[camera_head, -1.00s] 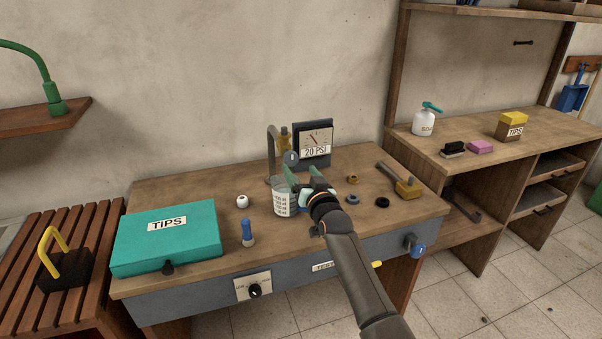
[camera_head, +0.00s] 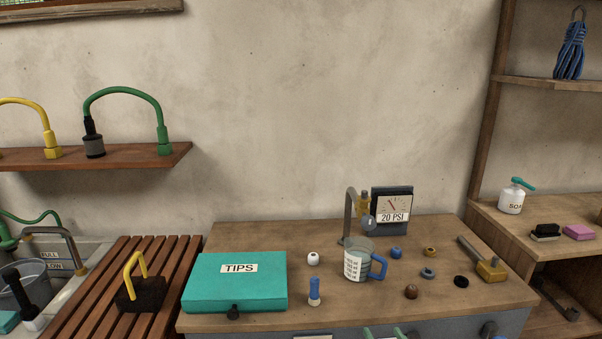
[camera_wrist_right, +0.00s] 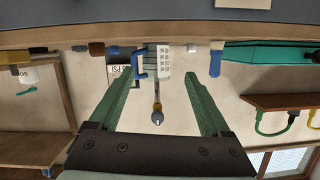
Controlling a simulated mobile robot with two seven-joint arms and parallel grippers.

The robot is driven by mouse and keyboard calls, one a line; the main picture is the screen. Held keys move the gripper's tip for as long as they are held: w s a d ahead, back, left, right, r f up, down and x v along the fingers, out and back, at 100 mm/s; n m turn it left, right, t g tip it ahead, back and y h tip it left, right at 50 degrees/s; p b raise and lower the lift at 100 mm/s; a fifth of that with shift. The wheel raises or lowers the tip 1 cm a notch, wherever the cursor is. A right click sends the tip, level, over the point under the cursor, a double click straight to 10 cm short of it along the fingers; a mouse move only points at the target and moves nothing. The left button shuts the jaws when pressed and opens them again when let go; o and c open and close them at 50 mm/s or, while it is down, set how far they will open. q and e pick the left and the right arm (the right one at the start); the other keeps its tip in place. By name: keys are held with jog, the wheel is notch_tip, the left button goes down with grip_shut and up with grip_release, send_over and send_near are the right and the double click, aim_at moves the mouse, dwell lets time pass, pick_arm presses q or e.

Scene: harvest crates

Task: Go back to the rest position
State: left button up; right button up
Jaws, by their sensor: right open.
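My right gripper (camera_head: 383,333) shows only as green fingertips at the bottom edge of the head view, in front of the bench drawer. In the right wrist view its two green fingers (camera_wrist_right: 163,82) are wide apart with nothing held between them. A measuring cup (camera_head: 353,266) with a blue handle stands upright on the workbench (camera_head: 260,235), beyond and apart from the fingertips. The cup also shows, upside down, in the wrist view (camera_wrist_right: 163,62). My left gripper is in neither view.
A teal TIPS box (camera_head: 235,285) lies on the bench's left. A slatted rack (camera_head: 170,265) adjoins left; a soap bottle (camera_head: 511,198) stands right.

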jog(key=s+a+f+n+g, duration=0.1)
jog(key=s+f, duration=0.3)
jog(key=s, duration=0.6)
jog(key=s+a+f+g+y, duration=0.1)
jog(key=s+f+g, duration=0.2)
jog(key=s, duration=0.7)
jog(key=s+a+f+n+g, duration=0.1)
jog(key=s+a+f, duration=0.1)
jog(key=s+f, duration=0.4)
jog(key=s, duration=0.5)
jog(key=shift+f+n+g, duration=0.15)
jog(key=shift+n+g, duration=0.15)
jog(key=shift+g, duration=0.1)
